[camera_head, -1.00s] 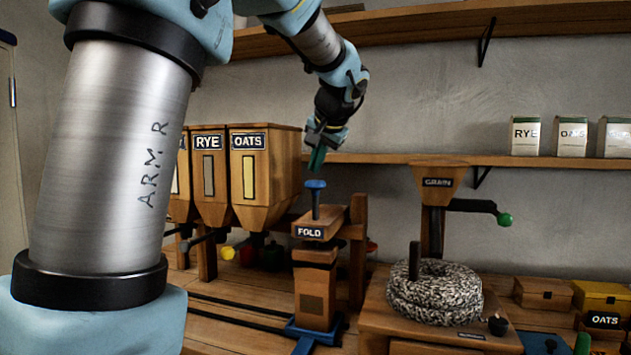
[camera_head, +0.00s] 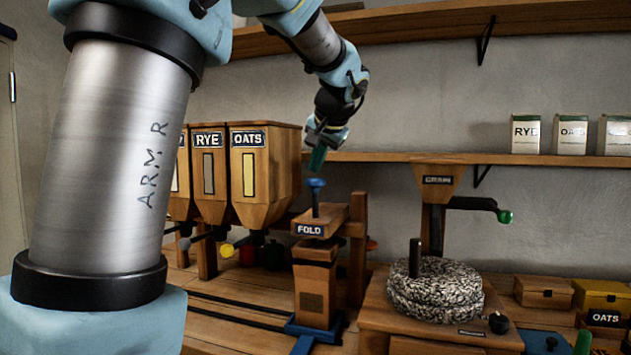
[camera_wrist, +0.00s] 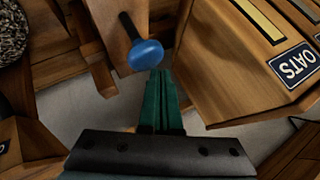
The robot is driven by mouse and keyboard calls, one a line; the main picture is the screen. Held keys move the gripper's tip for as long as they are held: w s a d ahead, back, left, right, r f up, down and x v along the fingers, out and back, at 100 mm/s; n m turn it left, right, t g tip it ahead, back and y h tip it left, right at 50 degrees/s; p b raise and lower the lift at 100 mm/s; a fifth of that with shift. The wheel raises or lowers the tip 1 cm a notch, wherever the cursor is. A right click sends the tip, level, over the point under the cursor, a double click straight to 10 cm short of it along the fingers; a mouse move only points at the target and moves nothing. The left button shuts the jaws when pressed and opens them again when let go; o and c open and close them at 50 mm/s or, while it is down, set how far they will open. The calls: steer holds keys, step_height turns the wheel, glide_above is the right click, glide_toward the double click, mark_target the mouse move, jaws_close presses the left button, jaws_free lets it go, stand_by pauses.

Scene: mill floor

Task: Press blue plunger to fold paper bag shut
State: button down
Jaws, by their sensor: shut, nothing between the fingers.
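The blue plunger (camera_head: 316,184) stands on a dark rod above the wooden press block labelled FOLD (camera_head: 322,222). The brown paper bag (camera_head: 315,290) stands upright under the block on a blue base (camera_head: 312,330). My gripper (camera_head: 317,158) is shut and empty, pointing down just above the plunger's knob. In the wrist view the blue knob (camera_wrist: 145,55) shows just beyond the tips of my green fingers (camera_wrist: 161,75). Whether the fingertips touch the knob I cannot tell.
The OATS hopper (camera_head: 262,175) and RYE hopper (camera_head: 210,180) stand close at the left. A grain mill with millstones (camera_head: 435,290) stands at the right. A shelf (camera_head: 400,158) runs along the wall behind my gripper.

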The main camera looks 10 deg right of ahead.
mark_target(316, 179)
steer(key=shift+f+b, duration=1.9)
steer(key=shift+f, duration=0.35)
stand_by(1.8)
steer(key=shift+r, duration=0.1)
steer(key=shift+r+p, duration=1.85)
steer(key=shift+r, duration=0.65)
steer(key=shift+r+p, duration=1.9)
steer(key=shift+r, duration=0.65)
steer(key=shift+f, duration=0.1)
